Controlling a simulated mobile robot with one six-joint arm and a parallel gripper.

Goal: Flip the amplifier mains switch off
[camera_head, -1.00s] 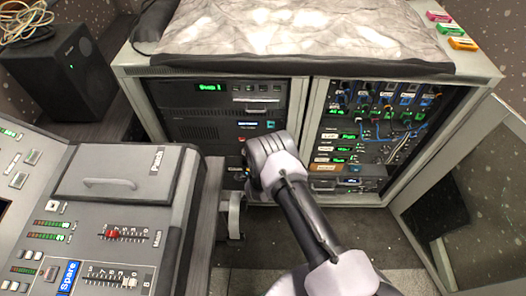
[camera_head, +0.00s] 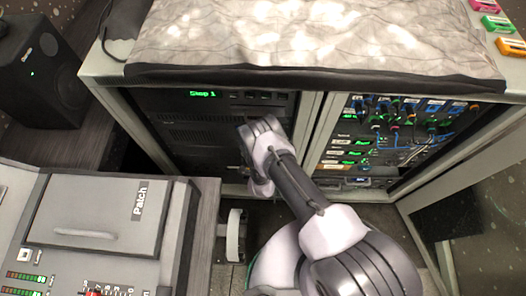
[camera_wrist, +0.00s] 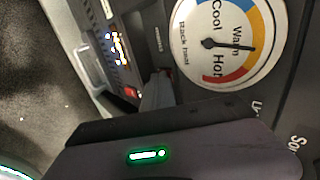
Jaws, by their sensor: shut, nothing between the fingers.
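In the wrist view, a small red-lit switch (camera_wrist: 132,92) sits on a dark panel beside a row of amber and white lights. It may be the amplifier mains switch, but I read no label for it. My gripper (camera_wrist: 158,90) is shut and empty, its tip close to the right of the red switch in the picture. I cannot tell whether they touch. In the head view my wrist and arm cover the gripper and this switch, in front of the left bay of the equipment rack (camera_head: 311,125).
A round "Rack heat" dial (camera_wrist: 238,42) is close by in the wrist view. The rack's right bay holds patched cables (camera_head: 410,115), with an open glass door (camera_head: 480,215) beside it. The mixing desk (camera_head: 90,225) stands at left, a speaker (camera_head: 42,70) behind it.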

